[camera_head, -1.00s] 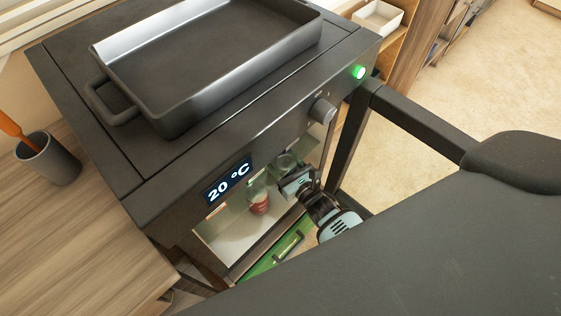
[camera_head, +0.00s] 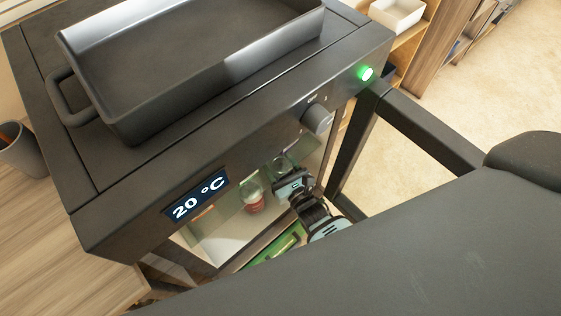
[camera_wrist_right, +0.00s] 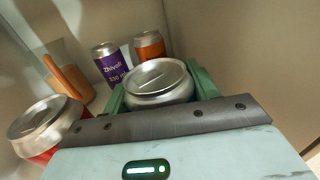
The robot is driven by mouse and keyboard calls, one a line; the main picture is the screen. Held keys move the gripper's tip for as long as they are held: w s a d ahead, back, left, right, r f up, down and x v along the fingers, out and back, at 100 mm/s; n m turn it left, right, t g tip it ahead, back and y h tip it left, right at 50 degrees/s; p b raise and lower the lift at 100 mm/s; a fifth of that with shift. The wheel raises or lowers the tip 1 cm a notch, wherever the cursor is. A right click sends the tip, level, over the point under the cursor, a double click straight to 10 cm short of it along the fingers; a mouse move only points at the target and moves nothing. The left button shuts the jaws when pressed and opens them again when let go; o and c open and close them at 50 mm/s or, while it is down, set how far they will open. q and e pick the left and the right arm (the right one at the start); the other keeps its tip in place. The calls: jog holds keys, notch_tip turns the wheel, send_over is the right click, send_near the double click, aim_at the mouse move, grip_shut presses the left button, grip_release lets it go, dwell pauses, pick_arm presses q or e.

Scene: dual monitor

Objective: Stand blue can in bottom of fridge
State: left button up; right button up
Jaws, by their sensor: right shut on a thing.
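The fridge (camera_head: 150,211) is black, with a 20 °C display, and its lower compartment is open. My right gripper (camera_head: 288,178) is inside the opening at its right side. In the right wrist view it is shut on a silver-topped can (camera_wrist_right: 160,78), with a green finger on each side. The can's side is mostly hidden, so I cannot tell its colour or whether it touches the fridge floor. The can looks roughly upright. My left gripper is not in view.
Inside the fridge, a red can (camera_wrist_right: 40,128) stands at the left, with a purple can (camera_wrist_right: 111,66) and an orange can (camera_wrist_right: 149,46) behind the held one. An orange-filled container (camera_wrist_right: 68,75) is at the back left. A black tray (camera_head: 190,75) sits on top. The open door (camera_head: 355,135) is at the right.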

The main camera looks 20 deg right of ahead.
jog(key=shift+f, duration=0.15)
jog(key=o, duration=1.3)
